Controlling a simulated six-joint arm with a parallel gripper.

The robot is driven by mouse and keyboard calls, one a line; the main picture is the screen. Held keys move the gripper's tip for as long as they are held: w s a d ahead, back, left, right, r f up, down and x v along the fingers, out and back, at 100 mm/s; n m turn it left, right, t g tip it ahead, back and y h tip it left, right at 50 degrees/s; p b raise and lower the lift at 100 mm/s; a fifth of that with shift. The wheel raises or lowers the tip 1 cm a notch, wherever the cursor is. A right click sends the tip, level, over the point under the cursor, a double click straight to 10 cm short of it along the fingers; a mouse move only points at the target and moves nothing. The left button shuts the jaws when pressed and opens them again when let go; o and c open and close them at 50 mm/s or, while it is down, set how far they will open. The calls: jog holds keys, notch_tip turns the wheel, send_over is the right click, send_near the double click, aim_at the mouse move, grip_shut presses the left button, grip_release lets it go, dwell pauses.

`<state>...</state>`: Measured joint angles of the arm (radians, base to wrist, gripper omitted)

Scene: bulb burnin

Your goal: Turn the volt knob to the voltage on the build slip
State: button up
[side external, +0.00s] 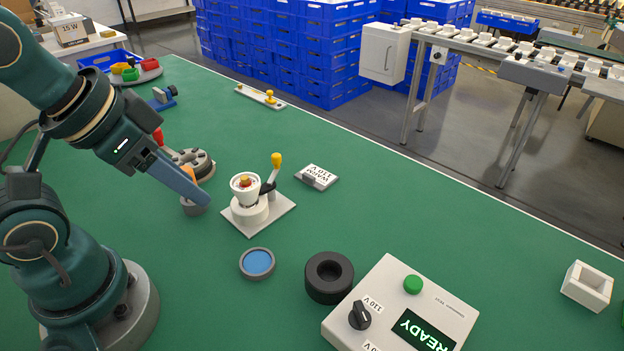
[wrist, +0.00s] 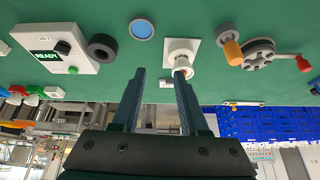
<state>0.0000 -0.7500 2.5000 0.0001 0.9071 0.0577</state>
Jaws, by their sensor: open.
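The volt knob (side external: 360,315) is black with a white pointer mark and sits on a pale control box (side external: 455,306). A label by it reads 110 V; a second label at the picture's lower edge is partly cut off. I cannot tell for sure where the pointer stands. The knob also shows in the wrist view (wrist: 63,47). The build slip (side external: 317,175) is a white card reading "WARM 110 V" on a grey stand. My gripper (side external: 204,199) is open and empty, above the table and well left of the box; its fingers show spread in the wrist view (wrist: 159,73).
The box has a green button (side external: 412,284) and a lit READY display (side external: 424,332). A black ring (side external: 329,277) stands just left of the box. A lamp socket on a white plate (side external: 281,216) and a blue disc (side external: 257,263) lie between gripper and box.

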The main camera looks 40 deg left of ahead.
jog(key=w+d+r+m, duration=0.2)
jog(key=w+r+m, duration=0.25)
jog(key=m, duration=0.35)
jog(key=m+g, duration=0.6)
jog(key=m, duration=0.9)
send_over(362, 310)
notch_tip(362, 310, down, 11)
jog(key=shift+r, duration=0.15)
jog(key=shift+f, duration=2.45)
grip_shut()
